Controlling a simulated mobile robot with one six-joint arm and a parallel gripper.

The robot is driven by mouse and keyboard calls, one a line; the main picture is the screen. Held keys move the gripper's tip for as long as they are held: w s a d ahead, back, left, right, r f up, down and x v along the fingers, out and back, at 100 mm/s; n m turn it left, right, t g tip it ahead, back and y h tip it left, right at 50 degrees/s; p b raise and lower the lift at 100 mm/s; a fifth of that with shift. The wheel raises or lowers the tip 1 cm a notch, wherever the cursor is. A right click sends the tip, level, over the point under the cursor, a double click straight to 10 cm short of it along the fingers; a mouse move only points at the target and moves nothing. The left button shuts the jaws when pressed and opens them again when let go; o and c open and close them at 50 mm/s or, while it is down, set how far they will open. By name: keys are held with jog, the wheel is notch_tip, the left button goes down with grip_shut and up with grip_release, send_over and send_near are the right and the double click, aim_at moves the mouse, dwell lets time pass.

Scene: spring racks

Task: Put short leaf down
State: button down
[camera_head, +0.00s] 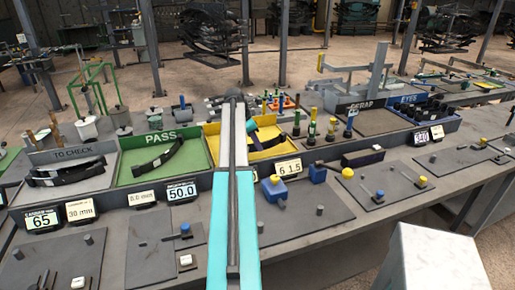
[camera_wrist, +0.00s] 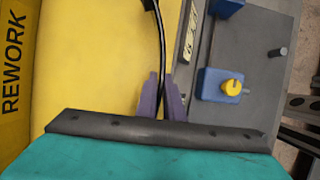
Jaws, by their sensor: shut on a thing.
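The short leaf is a thin dark curved strip. In the wrist view the leaf (camera_wrist: 160,40) runs up from between the purple fingers of my gripper (camera_wrist: 162,98), which is shut on it. Under it is the yellow REWORK tray (camera_wrist: 85,60), with the leaf near the tray's right side. In the head view the leaf (camera_head: 266,142) shows at the yellow tray (camera_head: 285,128), partly hidden behind my arm. I cannot tell whether the leaf touches the tray floor.
Left of the yellow tray are the green PASS tray (camera_head: 195,137) with one dark leaf and the grey TO CHECK tray (camera_head: 110,152) with dark leaves. Several coloured posts (camera_head: 312,125) stand to its right. A blue block (camera_head: 274,190) with a yellow knob stands in front.

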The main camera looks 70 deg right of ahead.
jog(key=shift+f+p, duration=0.35)
jog(key=shift+f, duration=0.7)
jog(key=shift+f, duration=0.1)
jog(key=c, duration=1.9)
grip_release()
jog(key=b+v, duration=0.2)
jog(key=v, duration=1)
jog(key=shift+b, duration=0.35)
jog(key=shift+a, duration=0.1)
